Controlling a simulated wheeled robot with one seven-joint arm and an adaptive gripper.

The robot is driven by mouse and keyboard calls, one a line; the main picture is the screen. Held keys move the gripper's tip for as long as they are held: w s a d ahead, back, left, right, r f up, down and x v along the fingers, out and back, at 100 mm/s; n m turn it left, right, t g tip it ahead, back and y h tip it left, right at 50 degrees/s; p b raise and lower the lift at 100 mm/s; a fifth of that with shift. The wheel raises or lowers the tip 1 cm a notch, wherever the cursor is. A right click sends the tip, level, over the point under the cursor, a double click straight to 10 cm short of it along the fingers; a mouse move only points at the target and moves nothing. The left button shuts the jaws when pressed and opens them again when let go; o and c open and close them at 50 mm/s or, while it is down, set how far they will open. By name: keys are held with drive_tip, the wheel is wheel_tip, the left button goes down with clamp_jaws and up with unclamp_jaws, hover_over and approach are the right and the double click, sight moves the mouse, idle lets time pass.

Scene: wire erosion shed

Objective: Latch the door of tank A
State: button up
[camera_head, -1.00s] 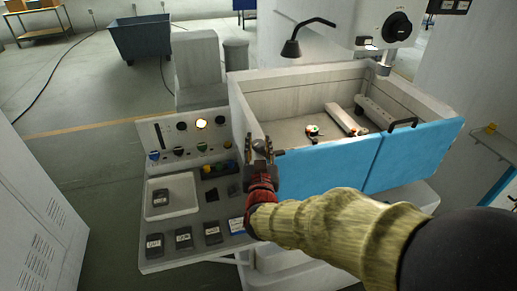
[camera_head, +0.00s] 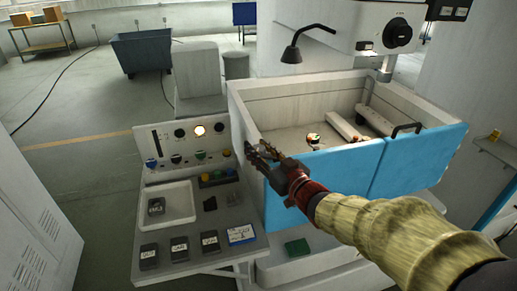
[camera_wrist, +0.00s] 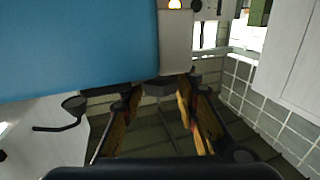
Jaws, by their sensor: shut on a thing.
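The blue door (camera_head: 325,172) runs along the front of the pale tank (camera_head: 240,105); its left panel meets a second blue panel (camera_head: 415,160) with a black handle. Tank lettering is not legible. My gripper (camera_head: 258,152) is at the door's top left corner, pointing left, shut on a dark knob-like latch part. In the wrist view the dark latch knob (camera_wrist: 160,88) sits between the fingers, below a grey post (camera_wrist: 175,45) beside the blue door (camera_wrist: 80,45). My fingers hide most of the latch in the head view, so its exact position cannot be told.
A control panel (camera_head: 205,145) with a lit lamp and buttons stands left of the tank, above a shelf with a white tray (camera_head: 187,212) and several dark blocks. A black lamp (camera_head: 291,53) overhangs the tank. A green block (camera_head: 297,247) lies below the door.

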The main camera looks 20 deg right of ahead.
drive_tip(key=shift+r+n+g+y+p, duration=0.2)
drive_tip(key=shift+n+g+y+p, duration=0.3)
drive_tip(key=shift+n+y+p, duration=0.6)
drive_tip(key=o, duration=1.2)
drive_tip(key=shift+f+b, duration=0.1)
drive_tip(key=shift+b, duration=0.25)
drive_tip(key=shift+c, duration=0.2)
drive_tip(key=v, duration=1.2)
drive_tip(key=shift+w+d+f, duration=0.1)
drive_tip(key=shift+f, duration=0.05)
